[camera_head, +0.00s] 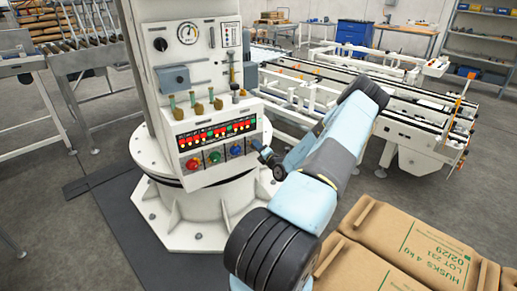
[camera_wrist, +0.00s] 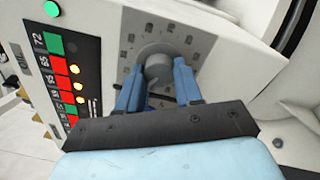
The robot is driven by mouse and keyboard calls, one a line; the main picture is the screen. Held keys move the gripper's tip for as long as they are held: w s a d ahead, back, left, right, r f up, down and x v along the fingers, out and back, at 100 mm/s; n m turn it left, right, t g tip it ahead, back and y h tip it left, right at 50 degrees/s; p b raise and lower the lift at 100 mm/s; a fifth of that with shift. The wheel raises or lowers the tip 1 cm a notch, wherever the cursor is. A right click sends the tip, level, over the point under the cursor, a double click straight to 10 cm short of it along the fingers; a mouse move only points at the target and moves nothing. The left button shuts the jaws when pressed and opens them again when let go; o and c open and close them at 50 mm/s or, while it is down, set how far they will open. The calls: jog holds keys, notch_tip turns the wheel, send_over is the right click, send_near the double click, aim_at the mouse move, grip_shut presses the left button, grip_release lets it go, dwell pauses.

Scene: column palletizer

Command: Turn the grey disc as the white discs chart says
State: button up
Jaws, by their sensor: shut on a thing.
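The grey disc (camera_wrist: 153,62) is a round knob on a grey square plate with small marks around it, on the right part of the control panel. My gripper (camera_wrist: 158,82) has its two blue fingers on either side of the disc and is shut on it; the fingers hide parts of its sides and lower plate. In the head view my gripper (camera_head: 266,154) reaches the panel's right end from the right, and the disc is mostly hidden there. I cannot make out a chart with white discs; a small marked plate (camera_head: 229,35) is on the upper column.
The white control panel (camera_head: 177,146) has red and green cells, yellow lamps, and red (camera_head: 193,163), green (camera_head: 214,157) and blue (camera_head: 235,151) knobs. Small levers (camera_head: 196,104) stand above it. A round gauge (camera_head: 188,33) is higher up. Brown sacks (camera_head: 420,247) lie at lower right.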

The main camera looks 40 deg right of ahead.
jog(key=o, duration=1)
jog(key=shift+d, duration=0.1)
jog(key=shift+o, duration=0.2)
jog(key=shift+s, duration=0.1)
jog(key=s+a, duration=0.2)
jog(key=s, duration=1.1)
jog(key=shift+s+f, duration=0.25)
jog(key=shift+f, duration=0.05)
jog(key=shift+a, duration=0.1)
